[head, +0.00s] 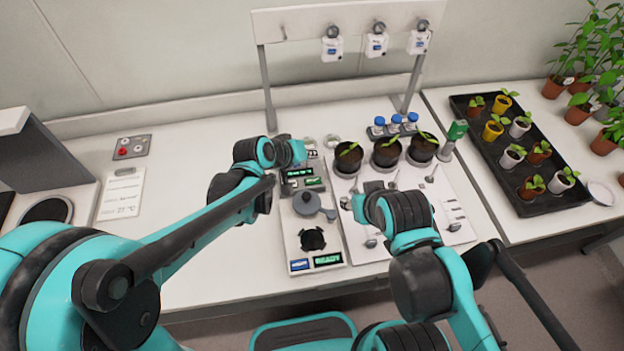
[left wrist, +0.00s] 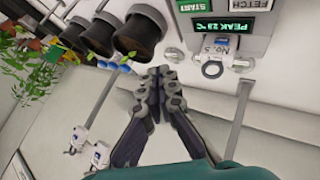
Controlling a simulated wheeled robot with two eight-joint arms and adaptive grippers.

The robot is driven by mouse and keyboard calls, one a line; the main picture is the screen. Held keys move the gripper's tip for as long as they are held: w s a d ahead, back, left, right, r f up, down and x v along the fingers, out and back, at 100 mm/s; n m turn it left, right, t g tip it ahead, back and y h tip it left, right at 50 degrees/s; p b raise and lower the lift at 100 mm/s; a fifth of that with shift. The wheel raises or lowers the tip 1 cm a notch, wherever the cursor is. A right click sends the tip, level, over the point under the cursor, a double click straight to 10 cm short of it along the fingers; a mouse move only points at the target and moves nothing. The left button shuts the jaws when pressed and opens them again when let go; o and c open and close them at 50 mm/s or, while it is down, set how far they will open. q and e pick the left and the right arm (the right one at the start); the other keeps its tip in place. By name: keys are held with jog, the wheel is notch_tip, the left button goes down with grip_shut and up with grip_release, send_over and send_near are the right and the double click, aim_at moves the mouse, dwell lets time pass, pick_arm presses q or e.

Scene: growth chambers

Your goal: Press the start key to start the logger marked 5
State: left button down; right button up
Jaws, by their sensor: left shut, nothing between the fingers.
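In the left wrist view, a white logger marked No. 5 (left wrist: 212,58) sits at the edge of a grey reader (left wrist: 175,14). Beyond the logger are a green display (left wrist: 217,25) reading PEAK 2.9 °C, a green START key (left wrist: 194,6) and a grey FETCH key (left wrist: 260,12). My left gripper (left wrist: 165,80) is shut and empty, its tips apart from the START key in the picture. In the head view, my left gripper (head: 298,153) hovers near the reader's display (head: 297,173) and partly hides the reader. My right gripper (head: 360,207) is over the right panel; its fingers are unclear.
Three white loggers hang from a rail (head: 345,22) at the back. Three black pots (head: 387,153) stand right of the reader, with blue-capped bottles behind. A dish device with a READY display (head: 327,259) lies in front. A black seedling tray (head: 478,145) is at right. The left bench is mostly clear.

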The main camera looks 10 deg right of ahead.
aim_at(311, 182)
pick_arm(q)
jog(key=shift+f+b, duration=3.5)
jog(key=shift+f, duration=0.85)
jog(key=shift+f+b, duration=0.35)
jog(key=shift+f, duration=0.1)
jog(key=shift+f+b, duration=0.35)
jog(key=shift+r, duration=0.1)
jog(key=shift+r+p, duration=0.65)
jog(key=shift+r, duration=0.05)
notch_tip(311, 182, up, 5)
jog(key=p, duration=0.4)
jog(key=shift+r, duration=0.1)
